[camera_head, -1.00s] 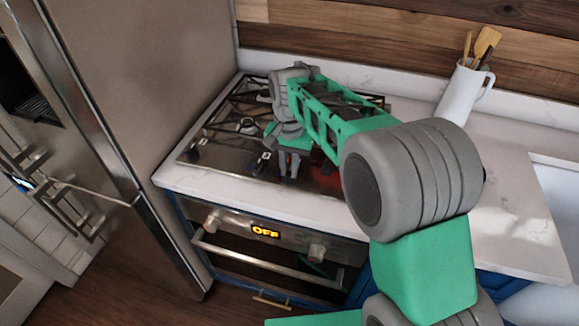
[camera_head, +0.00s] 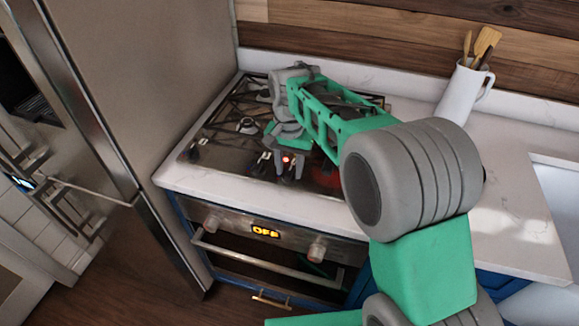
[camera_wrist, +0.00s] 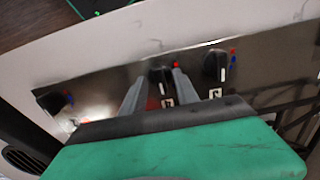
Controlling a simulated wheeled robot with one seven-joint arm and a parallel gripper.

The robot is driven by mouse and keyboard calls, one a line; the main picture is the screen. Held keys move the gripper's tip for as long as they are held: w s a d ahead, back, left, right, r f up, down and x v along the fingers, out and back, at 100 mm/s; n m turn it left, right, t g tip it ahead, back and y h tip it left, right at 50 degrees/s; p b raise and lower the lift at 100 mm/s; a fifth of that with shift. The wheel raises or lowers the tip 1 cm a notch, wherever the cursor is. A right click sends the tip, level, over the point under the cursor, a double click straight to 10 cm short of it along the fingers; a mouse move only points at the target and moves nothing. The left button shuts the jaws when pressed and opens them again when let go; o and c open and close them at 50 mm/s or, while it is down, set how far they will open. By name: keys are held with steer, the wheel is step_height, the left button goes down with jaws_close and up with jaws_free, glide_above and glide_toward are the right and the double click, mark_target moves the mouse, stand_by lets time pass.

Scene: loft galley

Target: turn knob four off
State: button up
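The gas hob (camera_head: 225,160) has a row of dark knobs along its front edge. My gripper (camera_head: 288,170) points down at this edge, fingers apart. In the wrist view, my gripper (camera_wrist: 157,92) is open around one dark knob (camera_wrist: 162,75). The right finger is close beside it and a gap shows at the left finger; I cannot tell whether either touches. A second knob (camera_wrist: 215,63) is to the right, with a white pointer line. A third knob (camera_wrist: 54,101) is at the left. The white number labels are too small to read surely.
The oven (camera_head: 265,250) below shows OFF on its display. A tall steel fridge (camera_head: 160,80) stands at the left. A white utensil jug (camera_head: 462,98) stands on the counter (camera_head: 500,215) at the right. Burner grates (camera_head: 250,100) lie behind the knobs.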

mark_target(290, 171)
step_height(290, 171, up, 8)
steer(key=shift+f+b, duration=0.1)
steer(key=shift+b, duration=0.25)
